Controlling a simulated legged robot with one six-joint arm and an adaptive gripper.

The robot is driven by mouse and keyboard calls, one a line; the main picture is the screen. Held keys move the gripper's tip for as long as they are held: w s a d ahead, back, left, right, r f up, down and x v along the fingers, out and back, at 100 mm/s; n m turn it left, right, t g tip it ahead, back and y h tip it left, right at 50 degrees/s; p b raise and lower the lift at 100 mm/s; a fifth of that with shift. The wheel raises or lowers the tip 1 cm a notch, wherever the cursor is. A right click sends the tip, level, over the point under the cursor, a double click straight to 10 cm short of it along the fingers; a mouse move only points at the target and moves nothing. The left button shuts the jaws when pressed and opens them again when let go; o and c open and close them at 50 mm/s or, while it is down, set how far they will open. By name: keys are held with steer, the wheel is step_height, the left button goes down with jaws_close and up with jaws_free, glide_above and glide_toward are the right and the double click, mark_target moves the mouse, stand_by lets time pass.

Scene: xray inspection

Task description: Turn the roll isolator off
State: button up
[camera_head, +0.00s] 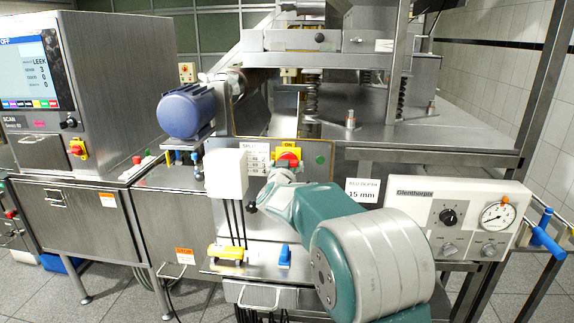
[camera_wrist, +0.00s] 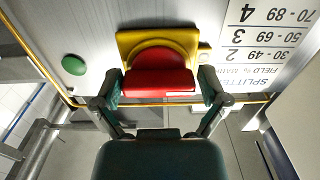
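The roll isolator is a red rotary handle (camera_head: 289,156) on a yellow plate (camera_head: 290,145) marked "ON", on the steel front panel. In the wrist view, which looks upside down, the red handle (camera_wrist: 160,78) lies across the picture in front of its yellow plate (camera_wrist: 126,44). My gripper (camera_wrist: 160,86) is open, with one finger on each side of the handle. The left finger is very close to the handle's end; a small gap shows on the right. In the head view my gripper (camera_head: 281,174) is at the handle's lower side, partly hidden by my wrist.
A green button (camera_wrist: 74,65) is beside the isolator, and a "SPLITTER" label (camera_wrist: 248,75) is on its other side. A white box (camera_head: 226,175) with cables and a blue motor (camera_head: 187,112) are to the left. A Glentherpix control panel (camera_head: 455,217) is to the right.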

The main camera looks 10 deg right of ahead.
stand_by(0.3)
steer(key=shift+s+a+r, duration=0.1)
steer(key=shift+s, duration=0.05)
steer(key=v, duration=1.1)
steer(key=shift+s+a, duration=0.2)
steer(key=shift+s, duration=0.1)
steer(key=s+a+n+g+y, duration=0.1)
steer(key=s+n+g+y, duration=0.45)
steer(key=s, duration=0.95)
steer(key=s+d+f+g, duration=0.1)
steer(key=s+f+g, duration=0.1)
steer(key=s, duration=0.5)
steer(key=s+d+f+m+g, duration=0.1)
steer(key=s+d+f+g, duration=0.1)
steer(key=s, duration=0.5)
steer(key=s+d+f+m+g, duration=0.1)
steer(key=s+d+f+g, duration=0.1)
steer(key=s+f, duration=0.2)
steer(key=s, duration=0.3)
steer(key=shift+s, duration=0.3)
